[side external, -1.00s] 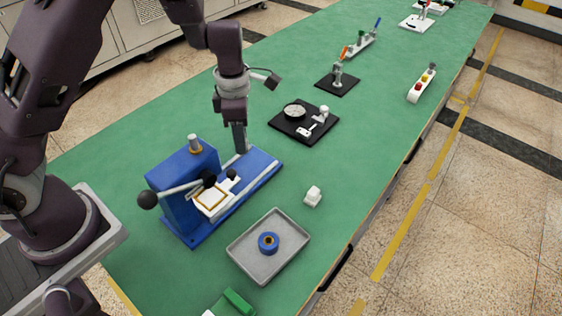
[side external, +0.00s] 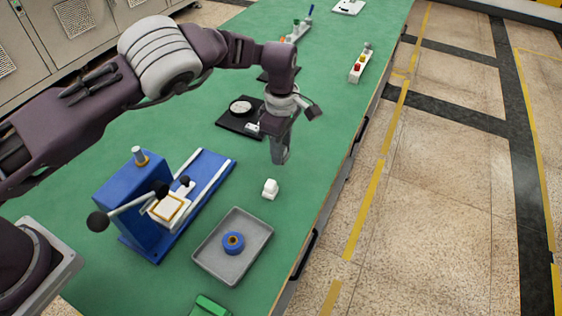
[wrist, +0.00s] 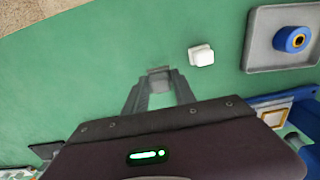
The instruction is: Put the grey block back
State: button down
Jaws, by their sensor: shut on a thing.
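The grey block (wrist: 160,76) is between my fingertips in the wrist view. My gripper (side external: 279,150) is shut on it over the green table (side external: 330,100). The block is small in the side view and hard to separate from the grey fingers. How high it is above the table is unclear. My gripper also shows in the wrist view (wrist: 160,82), with the block at its fingertips.
A small white block (side external: 270,188) sits close by my gripper. A grey tray (side external: 262,228) holds a blue ring (side external: 233,243). A blue press fixture (side external: 125,190) with a lever stands at left. A black plate (side external: 229,122) carries a round dish behind my gripper. The table's right edge is near.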

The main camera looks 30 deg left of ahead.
notch_tip(320, 180, down, 4)
jog(key=shift+f, duration=0.1)
jog(key=shift+f, duration=0.15)
jog(key=c, duration=1)
grip_release()
